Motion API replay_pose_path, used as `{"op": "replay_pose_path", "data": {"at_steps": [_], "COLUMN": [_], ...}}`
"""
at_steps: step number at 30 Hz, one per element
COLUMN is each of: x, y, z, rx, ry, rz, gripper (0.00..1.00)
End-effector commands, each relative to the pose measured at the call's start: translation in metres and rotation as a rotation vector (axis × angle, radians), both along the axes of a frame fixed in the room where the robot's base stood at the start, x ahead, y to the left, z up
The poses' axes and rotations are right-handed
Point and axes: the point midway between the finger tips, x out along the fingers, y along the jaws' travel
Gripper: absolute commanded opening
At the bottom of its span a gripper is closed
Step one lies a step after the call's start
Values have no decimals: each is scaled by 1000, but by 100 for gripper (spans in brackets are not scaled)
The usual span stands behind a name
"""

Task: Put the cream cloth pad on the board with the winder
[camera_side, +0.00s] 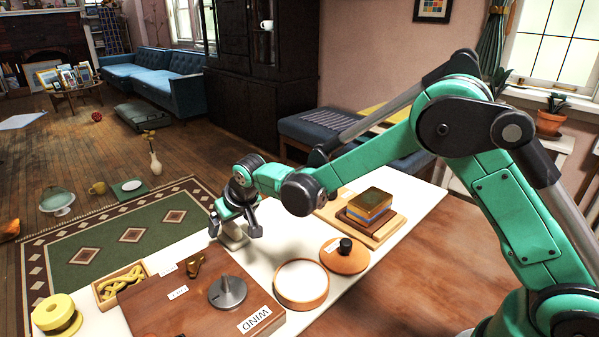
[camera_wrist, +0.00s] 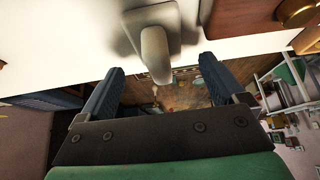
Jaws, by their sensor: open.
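A pale cream pad-like piece with a raised grip (camera_side: 234,242) stands on the white tabletop, partly hidden by my gripper; I take it for the cloth pad. It looks greyish in the wrist view (camera_wrist: 155,50). My gripper (camera_side: 235,229) is open above it, its fingers to either side of the raised part. In the wrist view my gripper (camera_wrist: 163,70) has the grip's end showing between its fingertips, with gaps on both sides. The brown board (camera_side: 155,305), labelled WIND, lies at the front left. The grey winder (camera_side: 228,292) sits on it, with a brass hook-like piece (camera_side: 195,264).
A round box (camera_side: 302,301) and its black-knobbed lid (camera_side: 345,259) lie right of the board. A stacked block (camera_side: 371,203) sits on a wooden tray (camera_side: 395,232) behind. A box of yellow links (camera_side: 122,281) and yellow spool (camera_side: 56,315) are left. Bare board shows around the winder.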

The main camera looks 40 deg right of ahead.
Motion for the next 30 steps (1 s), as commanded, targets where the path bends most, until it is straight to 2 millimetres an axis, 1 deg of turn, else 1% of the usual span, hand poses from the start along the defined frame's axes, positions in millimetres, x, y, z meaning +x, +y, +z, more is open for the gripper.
{"op": "replay_pose_path", "data": {"at_steps": [9,15,18,23,26,29,30], "x": [-29,-44,-49,-56,-68,-92,-104], "y": [0,0,0,-2,-11,-27,-34], "z": [50,76,85,93,102,113,116], "rx": [0,0,0,0,1,4,5], "ry": [0,0,0,-1,-7,-19,-26], "rz": [1,0,1,0,-2,-2,-2], "gripper": [90,90,90,90,90,90,90]}}
